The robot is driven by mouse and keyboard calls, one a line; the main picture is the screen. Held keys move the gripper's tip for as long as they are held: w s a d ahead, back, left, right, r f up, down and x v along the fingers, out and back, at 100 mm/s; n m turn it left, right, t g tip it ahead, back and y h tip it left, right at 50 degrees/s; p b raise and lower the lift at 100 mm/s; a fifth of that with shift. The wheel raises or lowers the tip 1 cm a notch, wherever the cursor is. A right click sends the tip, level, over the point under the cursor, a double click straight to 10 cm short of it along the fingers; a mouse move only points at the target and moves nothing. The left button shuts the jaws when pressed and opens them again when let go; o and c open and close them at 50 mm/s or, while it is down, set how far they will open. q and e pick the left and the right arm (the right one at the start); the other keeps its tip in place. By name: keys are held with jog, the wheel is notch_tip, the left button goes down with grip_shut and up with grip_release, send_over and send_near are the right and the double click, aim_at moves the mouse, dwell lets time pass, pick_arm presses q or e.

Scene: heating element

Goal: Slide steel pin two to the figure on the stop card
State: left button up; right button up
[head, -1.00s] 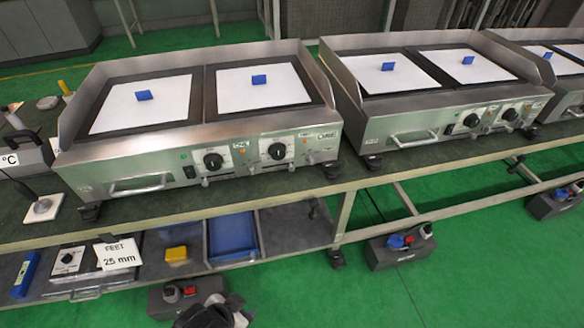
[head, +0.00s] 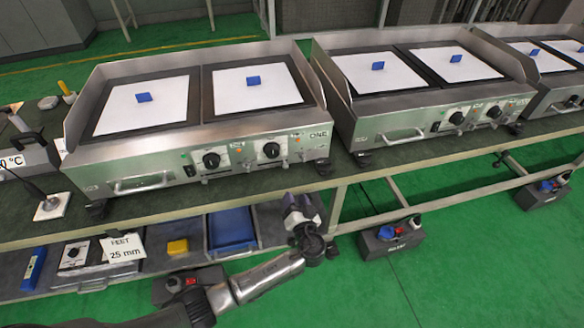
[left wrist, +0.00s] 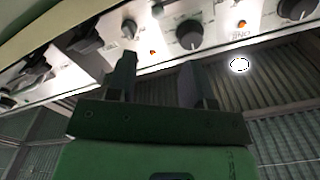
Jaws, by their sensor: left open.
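The near griddle (head: 150,165), labelled ONE, has two black knobs and small steel parts along its lower front edge. These parts are too small to tell which is steel pin two. I cannot make out a stop card; the legible card (head: 122,247) on the lower shelf reads FEET 25 mm. My left gripper (head: 300,207) is below the front of the griddle's right end, apart from the panel. In the left wrist view my left gripper (left wrist: 160,78) has its fingers apart and nothing between them, with the panel (left wrist: 150,45) beyond. My right gripper is out of view.
A second griddle (head: 400,122) stands to the right. A blue tray (head: 231,232), a yellow block (head: 177,247) and a blue box (head: 33,270) are on the lower shelf. A grey box (head: 392,243) is on the green floor. The bench edge lies close to my left gripper.

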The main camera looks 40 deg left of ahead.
aim_at(286, 168)
pick_arm(q)
jog(key=shift+n, duration=0.9)
jog(key=b+x, duration=0.4)
jog(key=x, duration=0.8)
jog(key=shift+w+f, duration=0.1)
jog(key=shift+w, duration=0.1)
jog(key=shift+x, duration=0.85)
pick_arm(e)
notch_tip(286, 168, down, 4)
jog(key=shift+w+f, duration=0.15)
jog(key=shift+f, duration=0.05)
pick_arm(q)
grip_shut()
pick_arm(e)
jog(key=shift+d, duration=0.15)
